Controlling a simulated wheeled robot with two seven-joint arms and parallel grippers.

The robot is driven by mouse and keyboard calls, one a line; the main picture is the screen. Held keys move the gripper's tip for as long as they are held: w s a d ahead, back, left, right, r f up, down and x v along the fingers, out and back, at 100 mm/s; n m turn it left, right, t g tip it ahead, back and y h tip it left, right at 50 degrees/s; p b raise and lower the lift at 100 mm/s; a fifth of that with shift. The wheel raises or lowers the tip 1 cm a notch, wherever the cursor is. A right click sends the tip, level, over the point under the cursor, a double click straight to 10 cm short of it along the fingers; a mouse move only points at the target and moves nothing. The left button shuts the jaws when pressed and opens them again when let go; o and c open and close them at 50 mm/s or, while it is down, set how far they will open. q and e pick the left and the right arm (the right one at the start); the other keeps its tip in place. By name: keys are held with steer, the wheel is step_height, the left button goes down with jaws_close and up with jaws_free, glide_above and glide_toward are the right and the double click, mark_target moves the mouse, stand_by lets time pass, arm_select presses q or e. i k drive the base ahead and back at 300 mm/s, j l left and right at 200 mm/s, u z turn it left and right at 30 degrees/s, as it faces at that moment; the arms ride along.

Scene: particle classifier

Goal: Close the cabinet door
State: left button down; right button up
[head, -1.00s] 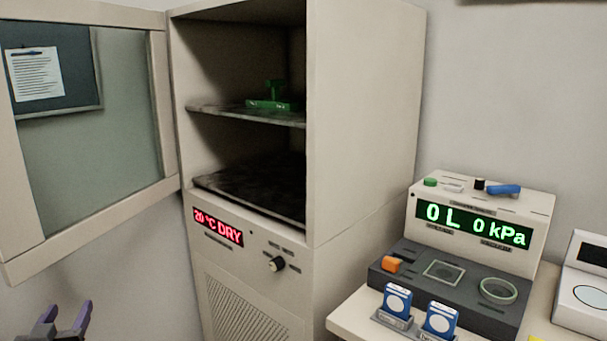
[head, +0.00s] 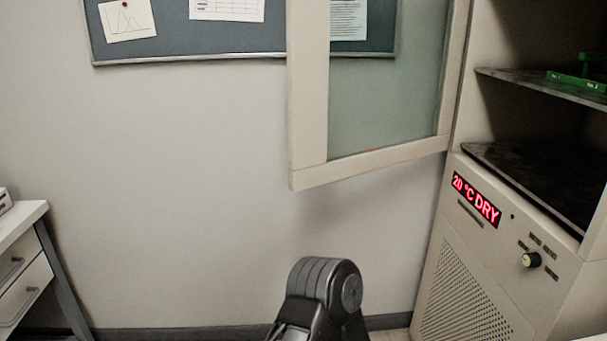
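The cabinet (head: 490,290) stands at the right of the head view, partly cut off by the picture edge. Its door (head: 308,110) has a pale frame and a glass pane (head: 390,110). The door stands wide open, swung out to the left from the cabinet's left edge. The cabinet's opening shows dark shelves (head: 545,175). A dark arm link of mine rises at the bottom middle, below the door and apart from it in the picture. Neither gripper is in view.
A green rack (head: 578,82) sits on the upper shelf. Below the opening are a red display (head: 477,200) and a knob (head: 531,260). A drawer unit (head: 25,270) stands at the left edge. A notice board (head: 180,40) hangs on the wall behind the door.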

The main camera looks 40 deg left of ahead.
mark_target(309, 21)
steer(key=j+z, duration=0.2)
steer(key=j, duration=2.15)
steer(key=k, duration=0.1)
